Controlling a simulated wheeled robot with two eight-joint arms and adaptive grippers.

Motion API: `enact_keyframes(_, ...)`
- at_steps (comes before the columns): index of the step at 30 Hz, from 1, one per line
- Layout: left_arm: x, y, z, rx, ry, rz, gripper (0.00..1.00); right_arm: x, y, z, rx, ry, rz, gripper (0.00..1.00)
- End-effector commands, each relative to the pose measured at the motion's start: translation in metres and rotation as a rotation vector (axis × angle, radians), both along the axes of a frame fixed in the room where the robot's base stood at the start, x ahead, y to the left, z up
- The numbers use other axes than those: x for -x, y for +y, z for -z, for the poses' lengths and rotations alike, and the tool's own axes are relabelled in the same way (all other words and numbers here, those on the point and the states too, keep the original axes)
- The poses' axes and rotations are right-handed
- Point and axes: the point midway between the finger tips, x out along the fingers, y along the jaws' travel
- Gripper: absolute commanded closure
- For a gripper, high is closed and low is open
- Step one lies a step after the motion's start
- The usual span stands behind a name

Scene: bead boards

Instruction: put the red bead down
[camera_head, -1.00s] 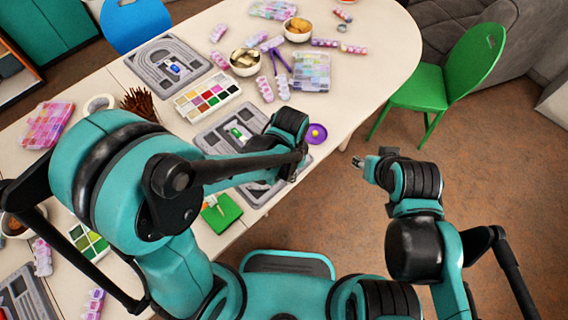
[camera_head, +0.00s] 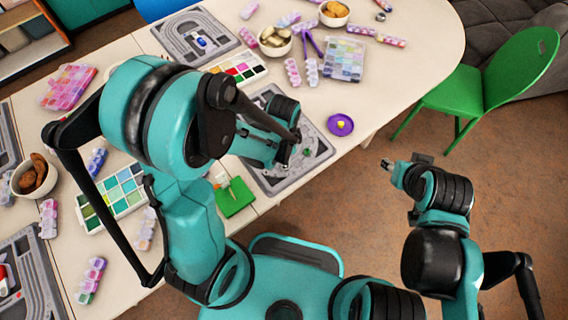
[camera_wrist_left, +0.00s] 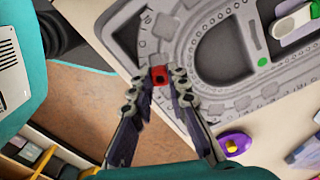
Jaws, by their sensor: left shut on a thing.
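The red bead (camera_wrist_left: 159,75) is a small cube with a dark hole, seen in the left wrist view. My left gripper (camera_wrist_left: 158,84) is shut on it, with the bead between its fingertips. The bead appears over the near edge of a grey bead board (camera_wrist_left: 122,22); whether it touches the board I cannot tell. In the head view my left gripper (camera_head: 284,163) is over the near part of that board (camera_head: 276,185), and its arm hides the bead. My right gripper (camera_head: 387,164) is over the floor, clear of the table; its jaws are too small to read.
A purple dish (camera_head: 340,124) with a yellow bead stands right of the board. A paint palette (camera_head: 238,69) and bowls (camera_head: 274,40) stand behind. A green chair (camera_head: 488,85) is at the right.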

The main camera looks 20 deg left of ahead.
Motion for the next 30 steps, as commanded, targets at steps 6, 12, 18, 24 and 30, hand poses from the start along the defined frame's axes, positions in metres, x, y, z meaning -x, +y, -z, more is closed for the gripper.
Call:
enact_keyframes(6,0.0,0.0,0.029,0.0,0.0,0.0,1.0,0.0,0.0,0.017,0.0,0.0,0.0,0.6)
enact_keyframes(12,0.0,-0.001,0.027,0.0,0.0,0.0,1.0,0.0,0.0,0.015,0.0,0.0,0.0,0.6)
enact_keyframes(18,0.0,-0.001,0.034,0.0,0.0,0.0,1.0,0.0,0.0,0.022,0.0,0.0,0.0,0.6)
enact_keyframes(24,0.0,-0.001,0.032,0.0,0.0,0.0,0.64,0.0,0.0,0.02,0.0,0.0,0.0,0.6)
enact_keyframes(30,0.0,-0.001,0.031,0.0,0.0,0.0,0.64,0.0,0.0,0.019,0.0,0.0,0.0,0.6)
